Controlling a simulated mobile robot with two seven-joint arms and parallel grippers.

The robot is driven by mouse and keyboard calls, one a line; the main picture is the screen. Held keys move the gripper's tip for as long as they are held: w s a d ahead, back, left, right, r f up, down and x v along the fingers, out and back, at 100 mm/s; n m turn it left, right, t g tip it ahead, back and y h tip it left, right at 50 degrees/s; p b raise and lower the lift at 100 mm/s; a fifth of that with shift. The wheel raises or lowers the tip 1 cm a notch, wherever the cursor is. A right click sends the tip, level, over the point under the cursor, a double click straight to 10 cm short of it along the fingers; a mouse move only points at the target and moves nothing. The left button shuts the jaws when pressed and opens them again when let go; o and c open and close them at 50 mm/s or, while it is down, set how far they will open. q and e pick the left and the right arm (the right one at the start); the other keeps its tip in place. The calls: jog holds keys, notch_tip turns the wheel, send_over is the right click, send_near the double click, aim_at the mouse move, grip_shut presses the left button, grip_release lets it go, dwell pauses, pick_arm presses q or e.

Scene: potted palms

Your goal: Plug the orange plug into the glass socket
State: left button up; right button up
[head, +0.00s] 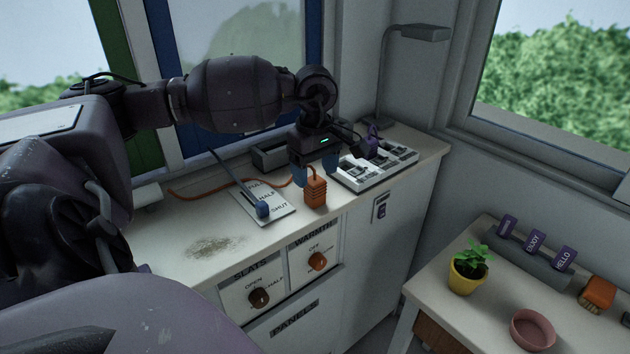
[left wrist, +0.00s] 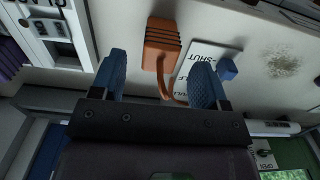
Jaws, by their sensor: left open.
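The orange plug (head: 315,191) stands on the white counter, its orange cord running left along the counter. It also shows in the left wrist view (left wrist: 161,42), just beyond and between the fingertips. My left gripper (head: 314,168) is over the plug with its blue fingers apart, open and empty; it also shows in the left wrist view (left wrist: 160,72). A white socket panel (head: 365,173) lies right of the plug, partly behind my gripper, and shows in the left wrist view (left wrist: 58,30). I cannot read which socket is glass. My right gripper is not in view.
A blue-knobbed lever (head: 262,210) on a labelled plate lies left of the plug. A purple object (head: 371,141) and a lamp (head: 417,33) stand near the sockets. A side table holds a potted plant (head: 468,270) and a pink bowl (head: 532,329). The counter's front left is clear.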

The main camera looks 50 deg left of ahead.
aim_at(314, 180)
pick_arm(q)
notch_tip(314, 180, down, 4)
jog(key=shift+f, duration=0.1)
jog(key=c, duration=1)
jog(key=shift+r, duration=0.2)
